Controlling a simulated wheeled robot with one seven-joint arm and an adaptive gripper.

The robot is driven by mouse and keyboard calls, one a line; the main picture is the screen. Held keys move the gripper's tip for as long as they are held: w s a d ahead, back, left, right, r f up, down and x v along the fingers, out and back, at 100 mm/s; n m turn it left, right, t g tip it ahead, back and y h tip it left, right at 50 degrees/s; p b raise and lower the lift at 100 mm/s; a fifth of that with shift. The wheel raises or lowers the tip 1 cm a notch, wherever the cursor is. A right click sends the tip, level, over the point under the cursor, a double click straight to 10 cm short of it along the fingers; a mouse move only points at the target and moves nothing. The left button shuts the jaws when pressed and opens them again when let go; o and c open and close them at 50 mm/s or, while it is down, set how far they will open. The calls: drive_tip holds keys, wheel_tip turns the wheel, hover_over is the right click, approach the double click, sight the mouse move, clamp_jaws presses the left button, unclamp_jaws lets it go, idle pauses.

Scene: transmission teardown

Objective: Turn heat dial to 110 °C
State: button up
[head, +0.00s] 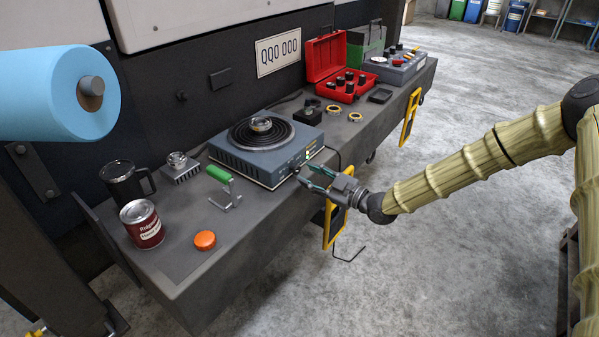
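The blue-grey hot plate (233,158) stands on the bench with a black coil on top and a small metal part (261,125) on the coil. A small lit green display (308,154) is on its front panel, too small to read. My gripper (307,173) is in front of this panel, its two fingers apart, pointing left at the panel's lower part. The heat dial cannot be made out clearly; the fingers are over or close to that part of the panel. I cannot tell whether they touch the dial.
A green-handled tool (219,174), an orange cap (205,240), a red can (142,224) and a black mug (126,184) lie left of the hot plate. A red open case (327,58) stands farther right. A yellow-framed panel (335,222) hangs below the bench edge.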

sight(298, 170)
drive_tip(key=shift+x, duration=2.15)
drive_tip(key=c, duration=0.7)
